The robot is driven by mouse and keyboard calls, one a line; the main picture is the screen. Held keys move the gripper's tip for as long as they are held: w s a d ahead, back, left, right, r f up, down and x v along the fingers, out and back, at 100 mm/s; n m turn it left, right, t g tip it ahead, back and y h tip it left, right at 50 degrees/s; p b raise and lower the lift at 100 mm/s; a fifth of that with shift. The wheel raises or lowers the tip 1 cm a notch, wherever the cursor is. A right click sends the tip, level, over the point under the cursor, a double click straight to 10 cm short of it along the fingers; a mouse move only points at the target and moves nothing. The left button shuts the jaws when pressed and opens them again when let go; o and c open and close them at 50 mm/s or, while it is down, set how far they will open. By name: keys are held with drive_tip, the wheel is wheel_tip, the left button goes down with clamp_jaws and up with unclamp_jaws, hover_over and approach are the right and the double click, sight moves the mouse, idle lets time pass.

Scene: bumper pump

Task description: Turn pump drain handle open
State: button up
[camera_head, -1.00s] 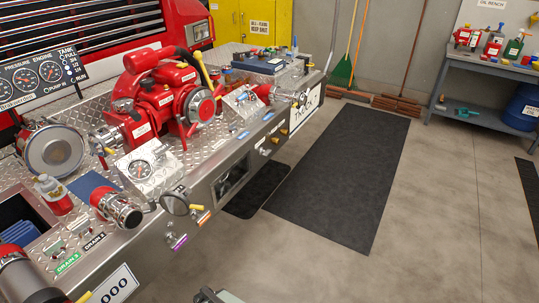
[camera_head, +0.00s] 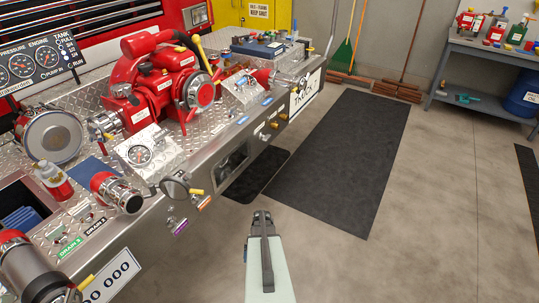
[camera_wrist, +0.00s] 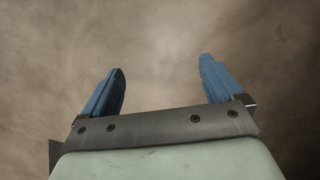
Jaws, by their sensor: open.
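A red pump (camera_head: 160,85) sits on the diamond-plate bumper. Drain labels, a green one (camera_head: 70,247) and a white one reading "DRAIN" (camera_head: 96,227), are at the bumper's near left, with small metal fittings (camera_head: 84,210) beside them. Small coloured handles show along the front face, among them an orange-tagged one (camera_head: 204,203) and a purple-tagged one (camera_head: 180,228). I cannot tell which is the pump drain handle. My gripper (camera_head: 262,216) is over the floor, right of the bumper and apart from it. In the wrist view its blue fingers (camera_wrist: 162,68) are spread and empty, with only blurred floor beyond.
A round black-backed disc (camera_head: 174,187) and red-and-silver hose fittings (camera_head: 115,192) stick out along the bumper's edge. Black mats (camera_head: 335,160) lie on the floor. A workbench (camera_head: 480,95) stands at the back right.

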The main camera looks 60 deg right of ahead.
drive_tip(key=d+r+m+t, duration=0.2)
drive_tip(key=d+m+t, duration=0.3)
drive_tip(key=d, duration=1.6)
drive_tip(key=m+t+h, duration=0.4)
drive_tip(key=m+t, duration=1)
drive_tip(key=m, duration=0.5)
approach(269, 138)
drive_tip(key=w, duration=0.9)
drive_tip(key=shift+w, duration=0.35)
drive_tip(key=c, duration=1)
